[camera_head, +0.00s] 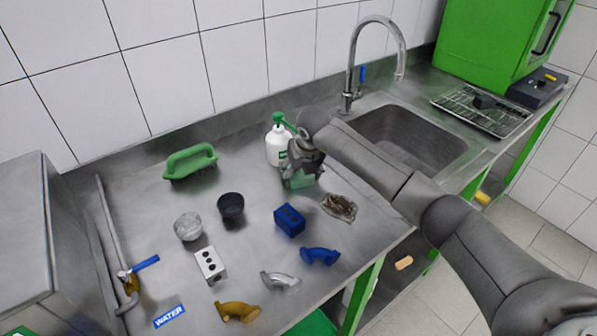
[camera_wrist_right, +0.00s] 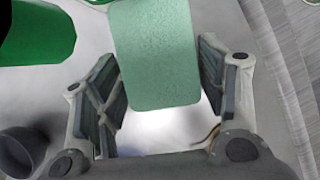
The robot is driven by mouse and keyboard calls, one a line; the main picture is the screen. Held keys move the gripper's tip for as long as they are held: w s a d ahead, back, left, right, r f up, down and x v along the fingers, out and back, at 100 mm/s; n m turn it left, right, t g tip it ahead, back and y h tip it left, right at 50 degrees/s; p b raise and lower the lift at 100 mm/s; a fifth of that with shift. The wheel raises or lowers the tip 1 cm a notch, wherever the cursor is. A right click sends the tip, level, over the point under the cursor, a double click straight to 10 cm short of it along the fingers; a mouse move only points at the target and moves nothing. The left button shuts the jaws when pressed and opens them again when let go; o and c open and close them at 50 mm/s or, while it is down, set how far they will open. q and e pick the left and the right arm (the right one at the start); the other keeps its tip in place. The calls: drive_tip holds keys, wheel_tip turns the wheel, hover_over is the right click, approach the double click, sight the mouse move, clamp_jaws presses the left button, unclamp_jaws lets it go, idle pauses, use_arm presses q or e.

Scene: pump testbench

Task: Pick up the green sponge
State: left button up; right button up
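The green sponge (camera_head: 300,179) is a pale green block on the metal worktop, partly hidden under my right gripper (camera_head: 302,163) in the head view. In the right wrist view the sponge (camera_wrist_right: 157,55) lies between the two fingers of my right gripper (camera_wrist_right: 160,75). The fingers are spread about as wide as the sponge, one along each side. They look open, and whether they touch it I cannot tell. My left gripper is not in view.
A white spray bottle (camera_head: 279,141) stands close behind my right gripper. A green brush (camera_head: 190,162), black cup (camera_head: 231,207), blue block (camera_head: 289,220) and brown scourer (camera_head: 340,207) lie around. The sink (camera_head: 410,138) is to the right.

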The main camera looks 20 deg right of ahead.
drive_tip(key=shift+c, duration=1.1)
drive_tip(key=shift+r, duration=0.15)
drive_tip(key=shift+r+b, duration=0.45)
drive_tip(key=shift+r, duration=0.1)
drive_tip(key=s+d+r+b, duration=0.4)
drive_tip(key=s+d+r, duration=0.3)
drive_tip(key=s+r, duration=0.4)
drive_tip(key=shift+s+d+r, duration=0.35)
drive_tip(key=shift+d, duration=0.05)
drive_tip(key=shift+o, duration=0.5)
